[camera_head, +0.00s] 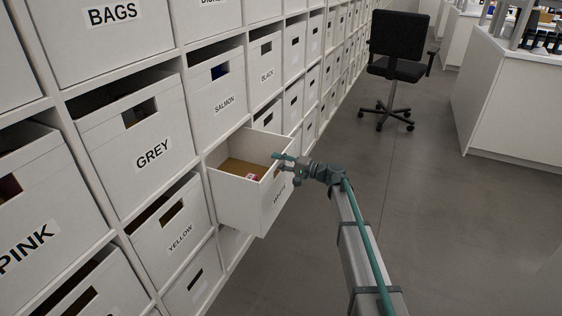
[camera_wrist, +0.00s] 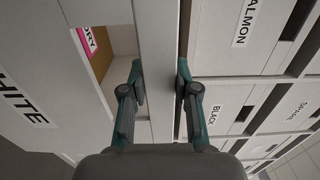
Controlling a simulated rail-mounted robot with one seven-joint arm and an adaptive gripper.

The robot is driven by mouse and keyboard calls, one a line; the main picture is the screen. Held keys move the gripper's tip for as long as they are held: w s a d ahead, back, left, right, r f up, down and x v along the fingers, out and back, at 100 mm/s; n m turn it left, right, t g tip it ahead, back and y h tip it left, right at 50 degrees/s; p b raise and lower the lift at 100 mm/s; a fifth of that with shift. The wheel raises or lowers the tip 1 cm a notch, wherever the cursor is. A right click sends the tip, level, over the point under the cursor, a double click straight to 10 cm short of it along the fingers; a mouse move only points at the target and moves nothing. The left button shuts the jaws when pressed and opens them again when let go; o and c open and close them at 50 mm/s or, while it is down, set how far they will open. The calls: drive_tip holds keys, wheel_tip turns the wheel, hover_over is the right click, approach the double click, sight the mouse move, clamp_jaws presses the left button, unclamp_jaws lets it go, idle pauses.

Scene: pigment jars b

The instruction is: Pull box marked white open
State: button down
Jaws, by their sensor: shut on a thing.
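The box marked white (camera_head: 265,205) stands pulled partway out of the shelf wall, its top open. Its label (camera_wrist: 20,98) shows in the wrist view, but my gripper partly hides the front in the head view. My gripper (camera_head: 277,161) is at the top of the box's front panel. Inside the box are a brown surface (camera_head: 243,168) and a jar with a pink and white label (camera_head: 253,177).
Other marked boxes sit in the shelves: grey (camera_head: 140,135), salmon (camera_head: 218,95), black (camera_head: 266,65), yellow (camera_head: 172,222) and pink (camera_head: 35,215). A black chair (camera_head: 398,65) stands farther back. A white counter (camera_head: 510,100) is at the right. The floor between is clear.

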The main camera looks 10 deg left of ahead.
drive_tip(key=c, duration=0.8)
unclamp_jaws()
drive_tip(key=shift+c, duration=0.2)
drive_tip(key=shift+d, duration=0.1)
drive_tip(key=s+d, duration=0.2)
drive_tip(key=d, duration=0.9)
drive_tip(key=shift+d, duration=0.3)
